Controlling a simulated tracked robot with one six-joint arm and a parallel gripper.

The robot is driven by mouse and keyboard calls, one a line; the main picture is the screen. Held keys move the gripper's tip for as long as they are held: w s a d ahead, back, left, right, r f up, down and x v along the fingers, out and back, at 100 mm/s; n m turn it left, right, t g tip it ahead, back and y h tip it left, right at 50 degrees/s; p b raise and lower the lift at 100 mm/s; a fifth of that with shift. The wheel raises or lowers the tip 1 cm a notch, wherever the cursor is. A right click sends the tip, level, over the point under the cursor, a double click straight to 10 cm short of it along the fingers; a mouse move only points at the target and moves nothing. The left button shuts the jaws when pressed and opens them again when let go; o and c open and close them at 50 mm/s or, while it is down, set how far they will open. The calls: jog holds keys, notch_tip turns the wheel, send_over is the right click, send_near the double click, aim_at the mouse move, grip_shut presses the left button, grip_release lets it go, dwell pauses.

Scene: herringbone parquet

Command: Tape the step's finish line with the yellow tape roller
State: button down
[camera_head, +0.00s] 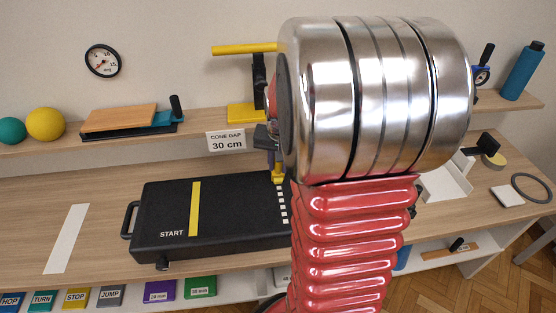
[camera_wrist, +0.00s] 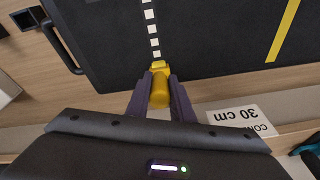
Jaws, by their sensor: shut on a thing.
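The step (camera_head: 225,225) is a flat black case on the bench, with a handle at its left end. A yellow stripe (camera_head: 195,208) marked START crosses its left part. A row of white dashes (camera_head: 282,205) lies toward its right, partly hidden by my arm. My gripper (camera_head: 275,155) is shut on the yellow tape roller (camera_head: 279,175) at the far edge of the step. In the wrist view the roller (camera_wrist: 159,92) sits between both fingers (camera_wrist: 160,88), its head in line with the near end of the dashes (camera_wrist: 152,30). I cannot tell whether it touches the step.
A card reading CONE GAP 30 cm (camera_head: 226,141) hangs at the shelf edge, close behind my gripper. A yellow-based stand (camera_head: 245,113) with a yellow bar is above it. A white strip (camera_head: 67,238) lies left of the step. My arm hides the bench's middle right.

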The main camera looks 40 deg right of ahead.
jog(key=shift+s+a, duration=0.1)
jog(key=shift+s, duration=0.05)
jog(key=shift+s+a, duration=0.4)
jog(key=shift+s, duration=0.25)
jog(key=shift+s+a, duration=0.4)
jog(key=shift+s, duration=0.25)
jog(key=shift+s+a, duration=0.5)
jog(key=shift+s, duration=0.2)
jog(key=shift+s+a, duration=0.5)
jog(key=shift+s, duration=0.2)
jog(key=shift+s, duration=0.1)
jog(key=shift+s+a, duration=0.45)
jog(key=shift+s, duration=0.25)
jog(key=shift+s+a, duration=0.45)
jog(key=shift+s, duration=0.2)
jog(key=shift+s+a, duration=0.45)
jog(key=shift+s, duration=0.25)
jog(key=shift+s+a, duration=0.45)
jog(key=shift+s, duration=0.2)
